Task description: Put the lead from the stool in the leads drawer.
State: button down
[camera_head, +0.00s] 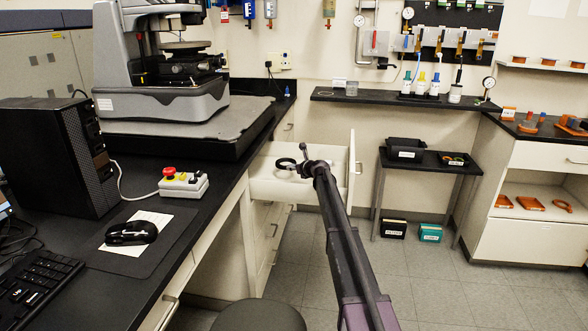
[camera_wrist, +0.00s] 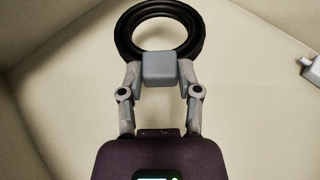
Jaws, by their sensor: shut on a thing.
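The lead is a coiled black ring (camera_wrist: 160,8) with a grey block at its near side. In the wrist view my gripper (camera_wrist: 160,70) has its two fingers closed on the sides of that block. In the head view the lead (camera_head: 285,163) is at the tip of my gripper (camera_head: 300,166), over the open drawer (camera_head: 345,184). The drawer is pale, under the bench. Pale inner walls surround the lead in the wrist view. I cannot tell how high the lead is above the drawer floor. My arm hides part of the drawer.
The round dark stool (camera_head: 258,316) stands at the bottom, its top bare where visible. The black bench (camera_head: 215,205) edge runs left of the drawer. A side table (camera_head: 446,170) with trays stands to the right. A grey piece (camera_wrist: 311,68) shows at the wrist view's right edge.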

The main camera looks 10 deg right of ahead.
jog(key=shift+c, duration=1.5)
grip_release()
jog(key=shift+r, duration=0.1)
jog(key=shift+r+p, duration=0.55)
jog(key=shift+p, duration=0.1)
jog(key=p+v, duration=0.2)
jog(key=v, duration=0.5)
jog(key=shift+s, duration=0.25)
jog(key=shift+d, duration=0.1)
